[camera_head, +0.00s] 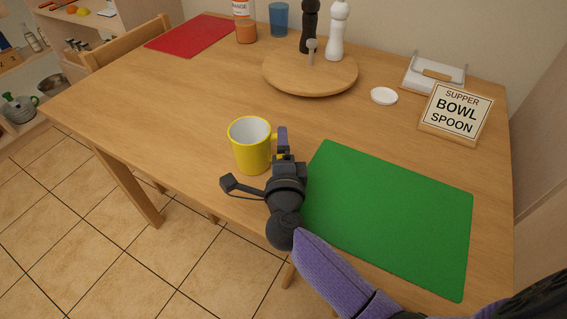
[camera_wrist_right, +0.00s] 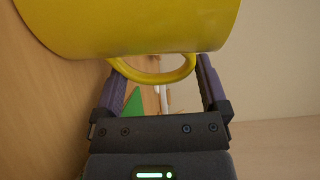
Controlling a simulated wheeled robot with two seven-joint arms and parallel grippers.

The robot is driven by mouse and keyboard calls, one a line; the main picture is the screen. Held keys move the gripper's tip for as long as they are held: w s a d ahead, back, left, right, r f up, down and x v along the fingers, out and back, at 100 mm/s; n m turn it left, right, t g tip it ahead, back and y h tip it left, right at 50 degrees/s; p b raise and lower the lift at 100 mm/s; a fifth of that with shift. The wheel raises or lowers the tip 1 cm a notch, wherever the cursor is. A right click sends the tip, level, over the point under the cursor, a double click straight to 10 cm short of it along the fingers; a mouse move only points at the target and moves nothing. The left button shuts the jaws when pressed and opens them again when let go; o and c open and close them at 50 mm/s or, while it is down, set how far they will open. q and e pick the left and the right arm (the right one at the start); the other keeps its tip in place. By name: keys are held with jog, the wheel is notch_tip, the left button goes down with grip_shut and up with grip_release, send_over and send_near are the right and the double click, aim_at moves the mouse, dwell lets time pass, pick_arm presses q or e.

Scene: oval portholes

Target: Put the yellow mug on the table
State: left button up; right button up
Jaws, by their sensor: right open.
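The yellow mug (camera_head: 251,151), white inside, stands upright on the wooden table (camera_head: 190,98) near its front edge, left of the green mat. Its handle points right, toward my right gripper (camera_head: 283,145). In the right wrist view the mug (camera_wrist_right: 135,25) fills the top, and its handle (camera_wrist_right: 155,72) lies between the two spread fingers of the right gripper (camera_wrist_right: 157,85). The right gripper is open around the handle; I cannot tell whether a finger touches it. My left gripper is not in view.
A green mat (camera_head: 390,215) lies right of my right gripper. Behind are a round wooden board (camera_head: 290,78), a white dish (camera_head: 384,96) and a sign (camera_head: 455,112). A red mat (camera_head: 190,35), an orange bottle (camera_head: 245,25) and a blue cup (camera_head: 279,19) are farther back. The table's middle left is clear.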

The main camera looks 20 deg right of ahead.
jog(key=p+v, duration=0.2)
jog(key=v, duration=0.8)
jog(key=shift+s+a, duration=0.1)
jog(key=shift+s, duration=0.15)
jog(key=shift+s+a, duration=0.1)
jog(key=shift+s, duration=0.25)
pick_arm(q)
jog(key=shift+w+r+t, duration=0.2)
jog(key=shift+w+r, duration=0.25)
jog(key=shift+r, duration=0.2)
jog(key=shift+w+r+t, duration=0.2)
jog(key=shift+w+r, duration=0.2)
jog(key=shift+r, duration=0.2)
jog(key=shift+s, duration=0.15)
